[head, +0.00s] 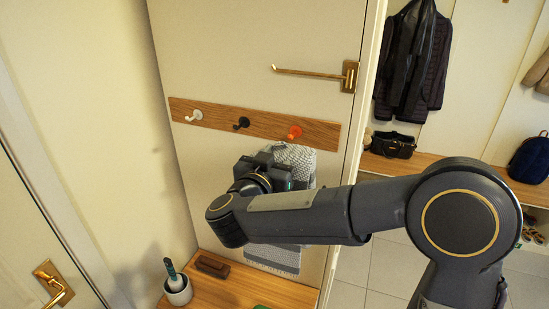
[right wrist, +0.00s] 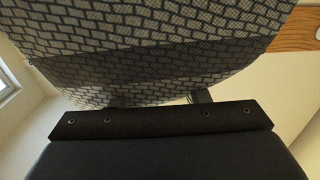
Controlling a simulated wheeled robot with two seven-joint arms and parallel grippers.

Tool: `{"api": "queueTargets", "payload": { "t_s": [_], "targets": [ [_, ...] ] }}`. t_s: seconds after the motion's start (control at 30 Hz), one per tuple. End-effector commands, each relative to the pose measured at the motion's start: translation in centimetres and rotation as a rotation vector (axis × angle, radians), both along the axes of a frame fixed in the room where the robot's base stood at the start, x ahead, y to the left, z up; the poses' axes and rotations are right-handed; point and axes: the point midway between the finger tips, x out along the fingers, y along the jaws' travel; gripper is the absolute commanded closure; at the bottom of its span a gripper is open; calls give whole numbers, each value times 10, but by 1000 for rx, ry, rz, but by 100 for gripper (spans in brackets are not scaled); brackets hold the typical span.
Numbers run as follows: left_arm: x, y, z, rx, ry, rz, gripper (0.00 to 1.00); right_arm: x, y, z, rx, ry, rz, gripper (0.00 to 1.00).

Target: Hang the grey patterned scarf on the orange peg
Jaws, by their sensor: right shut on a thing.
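The grey patterned scarf (head: 296,158) hangs in front of the wall panel, its top edge close below the orange peg (head: 295,132). Its lower end (head: 275,258) shows beneath my forearm; the middle is hidden behind my arm. My right gripper (head: 274,167) is shut on the scarf, in front of the panel and below the pegs. In the right wrist view the scarf (right wrist: 150,45) fills the top, with a dark brick-like pattern, right by the fingers (right wrist: 160,101). I cannot tell whether the scarf touches the peg. My left gripper is not in view.
The wooden rail (head: 264,125) also bears a white peg (head: 194,116) and a black peg (head: 241,123), both empty. A brass bar (head: 310,73) sticks out above. A bench (head: 235,290) below holds a potted brush (head: 176,285) and a brown block (head: 212,266).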

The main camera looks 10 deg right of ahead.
Motion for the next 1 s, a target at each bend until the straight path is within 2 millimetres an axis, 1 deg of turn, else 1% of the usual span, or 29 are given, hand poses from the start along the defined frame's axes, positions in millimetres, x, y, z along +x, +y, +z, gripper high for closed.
{"api": "queueTargets", "payload": {
  "t_s": [0.83, 1.0],
  "targets": [
    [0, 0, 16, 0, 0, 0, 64, 49, -34, 0, -1, 1, -1, 98],
    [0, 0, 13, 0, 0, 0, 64, 54, -37, -9, -2, 0, 0, 98]
  ]
}}
